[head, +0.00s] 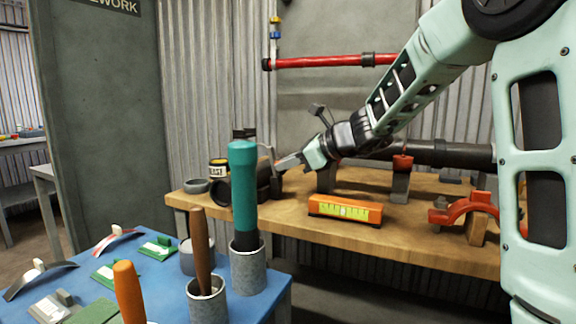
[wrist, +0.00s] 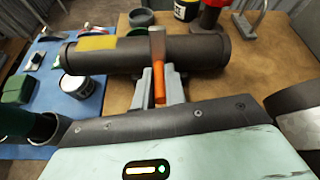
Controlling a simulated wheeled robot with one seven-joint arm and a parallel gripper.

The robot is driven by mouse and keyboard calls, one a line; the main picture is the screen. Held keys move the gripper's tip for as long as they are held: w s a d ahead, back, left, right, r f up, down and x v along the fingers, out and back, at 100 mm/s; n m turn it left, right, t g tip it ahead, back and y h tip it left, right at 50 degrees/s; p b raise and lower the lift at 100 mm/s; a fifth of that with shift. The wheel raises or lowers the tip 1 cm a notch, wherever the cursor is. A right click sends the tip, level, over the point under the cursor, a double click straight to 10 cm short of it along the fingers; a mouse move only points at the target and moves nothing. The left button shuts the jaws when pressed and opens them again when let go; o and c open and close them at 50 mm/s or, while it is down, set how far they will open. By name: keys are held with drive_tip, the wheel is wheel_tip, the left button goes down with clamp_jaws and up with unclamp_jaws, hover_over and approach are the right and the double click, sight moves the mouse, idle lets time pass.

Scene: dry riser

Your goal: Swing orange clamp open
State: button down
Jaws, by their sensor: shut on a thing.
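The orange clamp (wrist: 159,88) shows in the wrist view as a narrow orange piece with a grey-brown upper part that lies across a dark pipe (wrist: 200,52). My gripper (wrist: 159,80) has a grey finger on each side of the orange piece and is shut on it, beside the pipe. In the head view my gripper (head: 285,162) is at the left part of the wooden bench, next to the short dark pipe (head: 236,190). The orange piece cannot be made out there, and the clamp's far side is hidden.
On the wooden bench (head: 430,235) are an orange level (head: 345,209) and a red half-ring clamp (head: 470,209) at right. A blue table (head: 265,300) in front holds cups with a teal-handled tool (head: 243,185) and a brown handle (head: 200,250), close to the pipe.

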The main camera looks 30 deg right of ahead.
drive_tip(key=c, duration=1.5)
unclamp_jaws()
drive_tip(key=shift+o, duration=0.2)
drive_tip(key=p+v, duration=0.3)
drive_tip(key=v, duration=1.4)
drive_tip(key=shift+s, duration=0.2)
drive_tip(key=shift+d, duration=0.1)
